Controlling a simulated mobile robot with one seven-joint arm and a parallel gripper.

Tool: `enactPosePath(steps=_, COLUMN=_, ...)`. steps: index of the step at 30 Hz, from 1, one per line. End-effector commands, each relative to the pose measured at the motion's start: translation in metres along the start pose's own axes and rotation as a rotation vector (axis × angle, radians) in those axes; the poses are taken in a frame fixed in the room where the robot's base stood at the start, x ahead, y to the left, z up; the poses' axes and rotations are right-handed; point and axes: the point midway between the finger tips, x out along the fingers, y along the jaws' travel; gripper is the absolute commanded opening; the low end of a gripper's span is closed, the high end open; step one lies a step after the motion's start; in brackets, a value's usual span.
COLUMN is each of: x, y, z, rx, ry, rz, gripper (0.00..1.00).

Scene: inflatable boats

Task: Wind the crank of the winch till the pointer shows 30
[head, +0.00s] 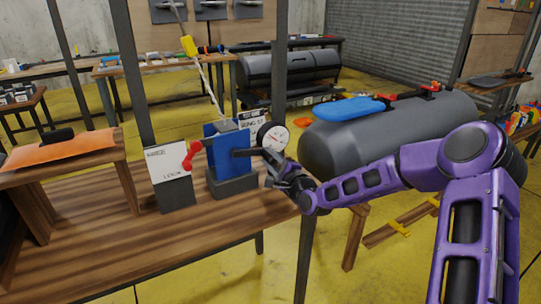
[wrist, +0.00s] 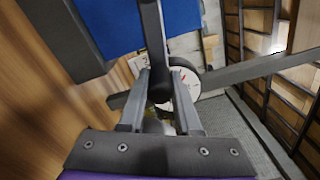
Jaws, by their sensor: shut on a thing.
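The winch (head: 219,150) is a blue block on a dark base on the wooden workbench, with a red-knobbed lever (head: 191,155) on its left. A round white dial (head: 273,137) stands at its right; it partly shows in the wrist view (wrist: 187,83). Its pointer and numbers are too small to read. My gripper (head: 272,181) is at the winch's right side, just below the dial. In the wrist view my gripper (wrist: 161,88) has its fingers closed around the dark end of the crank (wrist: 153,35). The grip hides part of the crank handle.
A white sign (head: 168,160) stands left of the winch. A pale line rises from the winch to a yellow piece (head: 189,46). Dark posts flank the winch. An orange item (head: 60,149) lies on a raised shelf at left. A grey inflatable tube (head: 385,130) lies behind my arm.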

Motion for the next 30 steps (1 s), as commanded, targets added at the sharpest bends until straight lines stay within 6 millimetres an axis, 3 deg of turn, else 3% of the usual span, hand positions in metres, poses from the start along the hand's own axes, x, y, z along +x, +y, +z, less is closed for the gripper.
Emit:
enactPosePath(steps=20, x=0.0003, y=0.0068, z=-0.0004, rx=0.065, ry=-0.001, rz=0.002, gripper=0.0)
enactPosePath(steps=21, x=0.0003, y=0.0069, z=-0.0003, rx=0.064, ry=-0.001, rz=0.003, gripper=0.35)
enactPosePath(steps=26, x=0.0001, y=0.0068, z=-0.0005, rx=0.064, ry=-0.001, rz=0.002, gripper=0.62)
enactPosePath(steps=30, x=0.0, y=0.0065, z=-0.0006, rx=0.063, ry=0.0, rz=0.002, gripper=0.62)
